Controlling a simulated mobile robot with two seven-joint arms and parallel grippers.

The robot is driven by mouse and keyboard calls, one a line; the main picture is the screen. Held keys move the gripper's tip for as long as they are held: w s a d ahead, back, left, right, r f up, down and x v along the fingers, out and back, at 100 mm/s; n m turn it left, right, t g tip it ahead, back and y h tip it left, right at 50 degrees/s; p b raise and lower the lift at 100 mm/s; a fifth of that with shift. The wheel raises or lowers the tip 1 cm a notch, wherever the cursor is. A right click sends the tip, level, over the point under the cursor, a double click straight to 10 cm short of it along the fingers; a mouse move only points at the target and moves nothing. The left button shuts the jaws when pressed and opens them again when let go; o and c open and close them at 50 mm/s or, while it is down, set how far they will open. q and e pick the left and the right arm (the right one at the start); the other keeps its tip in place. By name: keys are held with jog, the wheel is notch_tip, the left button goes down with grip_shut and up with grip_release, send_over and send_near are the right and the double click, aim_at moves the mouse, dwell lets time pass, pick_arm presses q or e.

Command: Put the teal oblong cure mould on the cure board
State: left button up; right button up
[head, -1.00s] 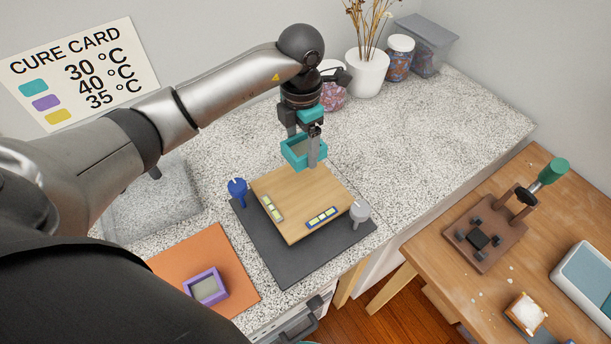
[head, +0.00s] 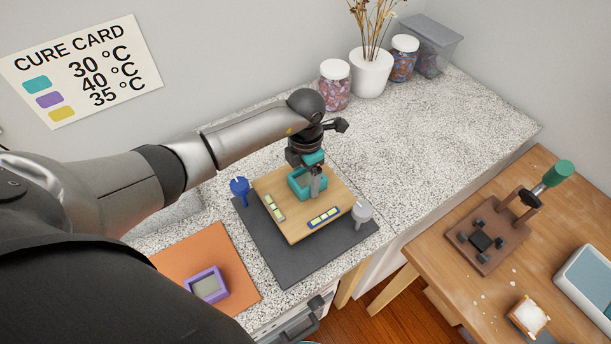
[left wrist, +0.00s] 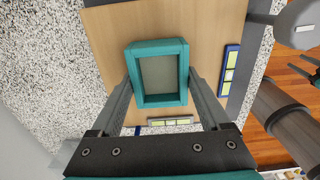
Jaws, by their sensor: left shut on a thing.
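The teal oblong cure mould (head: 297,190) is an open rectangular frame with a grey-beige inside. It is over the far part of the wooden cure board (head: 290,229); whether it touches the board I cannot tell. My left gripper (head: 314,188) is shut on the mould from above. In the left wrist view the mould (left wrist: 158,46) lies between the two fingers (left wrist: 160,90), with the board (left wrist: 110,30) behind it. The board lies on a dark grey mat (head: 266,258) and carries two level vials (head: 324,217) along its edges.
A blue knob (head: 240,188) stands left of the board and a grey one (head: 362,212) right of it. A purple mould (head: 208,285) sits on an orange mat (head: 174,262). Jars (head: 334,88) and a vase (head: 371,72) stand at the back. The counter's right side is clear.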

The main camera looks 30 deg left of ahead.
aim_at(306, 184)
pick_arm(q)
jog(key=shift+f, duration=0.1)
jog(key=o, duration=1.3)
notch_tip(306, 184, up, 12)
jog(key=shift+r, duration=0.15)
